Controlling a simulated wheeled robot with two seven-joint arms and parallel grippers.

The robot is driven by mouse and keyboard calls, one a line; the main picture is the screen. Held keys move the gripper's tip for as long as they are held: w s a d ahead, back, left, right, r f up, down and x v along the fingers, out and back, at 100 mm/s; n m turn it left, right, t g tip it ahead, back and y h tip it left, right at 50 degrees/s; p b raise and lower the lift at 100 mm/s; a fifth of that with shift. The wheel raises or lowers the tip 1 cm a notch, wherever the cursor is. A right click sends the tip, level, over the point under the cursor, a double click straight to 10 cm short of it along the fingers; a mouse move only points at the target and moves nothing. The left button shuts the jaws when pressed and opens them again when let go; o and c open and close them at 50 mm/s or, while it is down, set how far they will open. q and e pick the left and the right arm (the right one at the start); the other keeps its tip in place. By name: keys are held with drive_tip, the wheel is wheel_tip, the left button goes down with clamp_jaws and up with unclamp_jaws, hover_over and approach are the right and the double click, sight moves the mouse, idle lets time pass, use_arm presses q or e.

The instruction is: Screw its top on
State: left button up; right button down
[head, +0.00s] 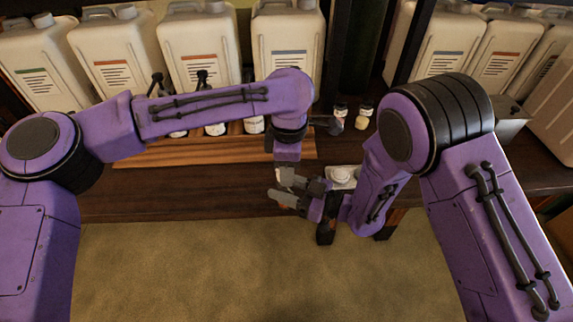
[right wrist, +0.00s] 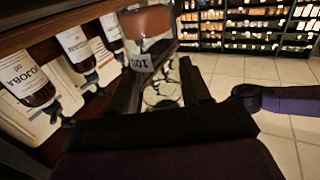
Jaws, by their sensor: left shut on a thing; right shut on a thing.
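My right gripper (head: 300,192) reaches in from the right at the front edge of the wooden counter. It is shut on a clear bottle (right wrist: 160,88), seen close up in the right wrist view between the two dark fingers. My left gripper (head: 285,176) points down just above the right one. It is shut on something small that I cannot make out. The bottle's neck and any contact between the two held things are hidden in the head view.
Labelled brown bottles with black pump tops (right wrist: 33,88) stand in a row on a wooden board (head: 215,150). Large white jugs (head: 200,45) line the back. Two small bottles (head: 363,113) and a white-capped item (head: 341,176) are right of my left wrist. Floor (head: 180,265) is open in front.

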use_arm(q)
drive_tip(key=shift+s+d+f+m, duration=0.25)
drive_tip(key=shift+s+m, duration=0.15)
drive_tip(key=shift+m, duration=0.5)
drive_tip(key=m, duration=0.3)
drive_tip(key=shift+a+r+m, duration=0.15)
drive_tip(key=shift+r+m, duration=0.1)
drive_tip(key=shift+m, duration=0.05)
drive_tip(key=shift+w+a+m, duration=0.15)
drive_tip(key=shift+w+m, duration=0.1)
drive_tip(key=shift+m, duration=0.15)
drive_tip(key=o, duration=1)
drive_tip(key=shift+w, duration=0.1)
drive_tip(key=shift+r, duration=2.3)
